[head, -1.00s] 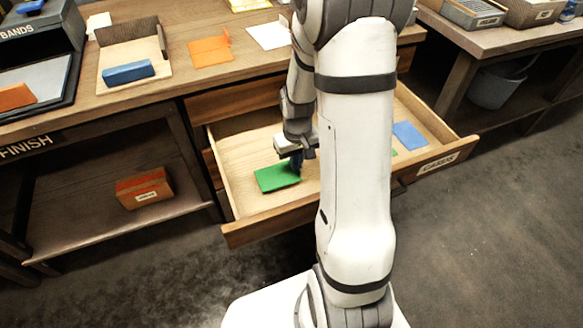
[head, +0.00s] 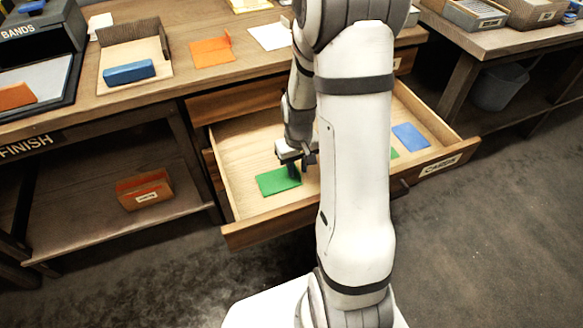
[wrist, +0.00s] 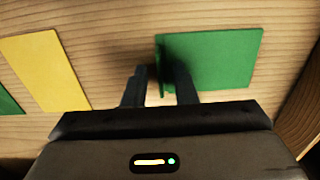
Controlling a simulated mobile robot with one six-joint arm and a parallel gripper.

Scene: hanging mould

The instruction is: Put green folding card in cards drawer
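The green folding card (head: 279,181) lies on the floor of the open cards drawer (head: 238,150), near its front left. In the wrist view the green card (wrist: 212,60) has its broad panel flat on the wood. A thin edge, seemingly its narrow flap, stands up at its left side. My gripper (head: 300,162) is just above the drawer floor at the card's right end. In the wrist view its fingers (wrist: 156,90) are apart, one on each side of that thin edge. I cannot tell whether either finger touches it.
A blue card (head: 410,135) and part of another green card (head: 394,153) lie farther right in the drawer. A yellow card (wrist: 46,70) shows in the wrist view. An orange folded card (head: 211,50) stands on the desk. My arm hides the drawer's middle.

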